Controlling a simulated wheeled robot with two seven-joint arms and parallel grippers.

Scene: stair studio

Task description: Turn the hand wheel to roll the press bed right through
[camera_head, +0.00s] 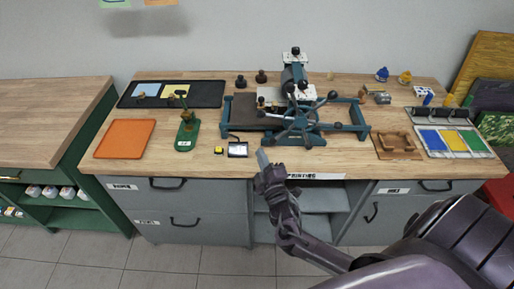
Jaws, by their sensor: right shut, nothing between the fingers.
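The hand wheel (303,122) is a dark spoked wheel with black knobs on the front side of the blue-framed press (353,127). The press bed (244,113), a dark flat slab, shows mostly to the left of the roller housing (294,74). The wheel and housing hide part of the bed. My right gripper (264,160) is shut and empty. My left gripper is not in view.
The wooden counter (210,172) carries an orange mat (125,139), a green stand (187,133), a small dark-framed item (238,149), a wooden block tray (396,145) and an ink tray (453,141). Grey drawers are below. The counter's front strip is mostly clear.

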